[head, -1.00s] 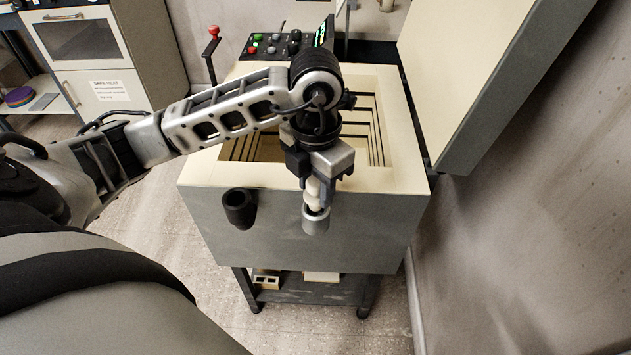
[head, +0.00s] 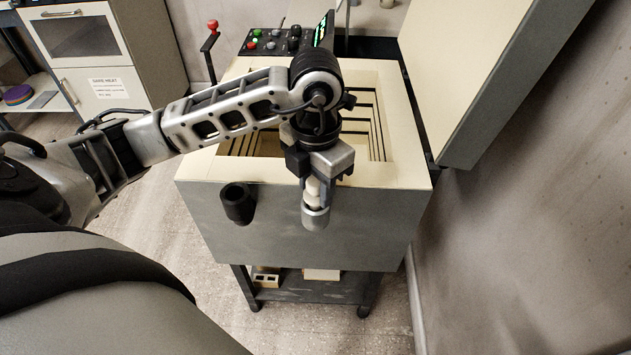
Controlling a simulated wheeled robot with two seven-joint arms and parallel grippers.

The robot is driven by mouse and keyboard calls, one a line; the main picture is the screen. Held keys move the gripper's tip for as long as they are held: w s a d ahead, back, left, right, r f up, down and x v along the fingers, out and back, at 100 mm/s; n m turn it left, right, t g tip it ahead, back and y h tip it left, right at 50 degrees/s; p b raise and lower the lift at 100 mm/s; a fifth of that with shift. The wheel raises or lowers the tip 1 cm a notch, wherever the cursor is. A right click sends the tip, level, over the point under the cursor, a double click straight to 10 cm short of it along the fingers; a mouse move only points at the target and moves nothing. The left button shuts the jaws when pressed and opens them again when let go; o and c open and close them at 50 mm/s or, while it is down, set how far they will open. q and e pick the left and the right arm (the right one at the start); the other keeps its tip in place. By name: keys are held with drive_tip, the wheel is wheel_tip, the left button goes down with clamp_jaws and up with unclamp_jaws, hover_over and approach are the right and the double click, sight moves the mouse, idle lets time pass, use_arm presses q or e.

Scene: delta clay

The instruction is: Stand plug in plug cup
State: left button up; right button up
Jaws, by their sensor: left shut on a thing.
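My left gripper (head: 316,188) is shut on a pale, cream plug (head: 313,194) and holds it upright at the front wall of the kiln. The fingers hide part of the plug. Directly below it is a silver-grey cup (head: 316,218) on the kiln's front face. The plug's lower end is at the cup's mouth; I cannot tell how far inside it is or whether it touches the bottom. My right gripper is not in view.
The open kiln (head: 215,166) stands behind the gripper, with its raised lid (head: 490,80) to the right. A dark cup (head: 237,204) is on the front face, left of the silver one. A control box (head: 275,40) sits at the back. Floor is clear at the left.

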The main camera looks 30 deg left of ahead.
use_arm(q)
drive_tip(key=shift+f+b, duration=0.75)
drive_tip(key=shift+f, duration=0.1)
drive_tip(key=o, duration=1.1)
drive_tip(key=shift+c, duration=0.2)
drive_tip(key=shift+r, duration=0.15)
drive_tip(key=shift+r+p, duration=1.8)
drive_tip(key=shift+r, duration=0.5)
drive_tip(key=shift+r+p, duration=1.2)
drive_tip(key=shift+r, duration=0.45)
drive_tip(key=shift+d+f, duration=0.1)
